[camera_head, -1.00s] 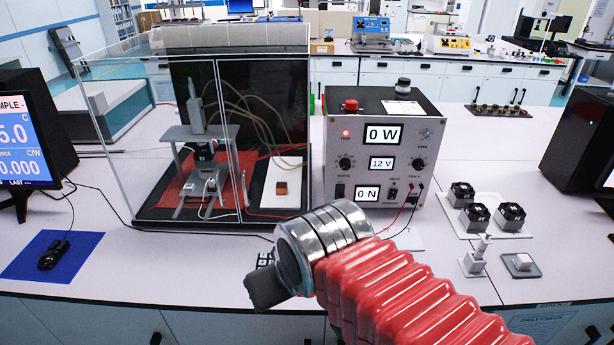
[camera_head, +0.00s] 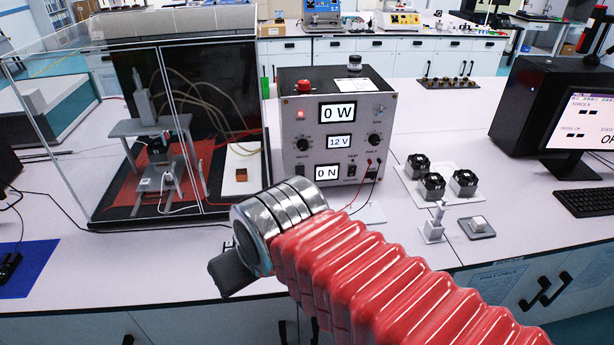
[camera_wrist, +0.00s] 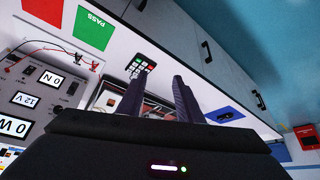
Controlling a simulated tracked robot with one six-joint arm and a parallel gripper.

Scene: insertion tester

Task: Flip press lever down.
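A test press (camera_head: 150,130) stands inside a clear enclosure at the left of the head view. A grey upright handle-like part (camera_head: 142,97) rises from its top; I cannot tell for sure that it is the press lever. A small white device with an upright stem (camera_head: 434,224) also stands on the bench right of the power box.
The enclosure's clear front (camera_head: 100,140) lies between the press and the bench front. A power box (camera_head: 338,130) reads 0 W, 12 V, 0 N. Several black fans (camera_head: 433,186) sit on a white tray. A monitor (camera_head: 580,118) and keyboard (camera_head: 585,202) are at right.

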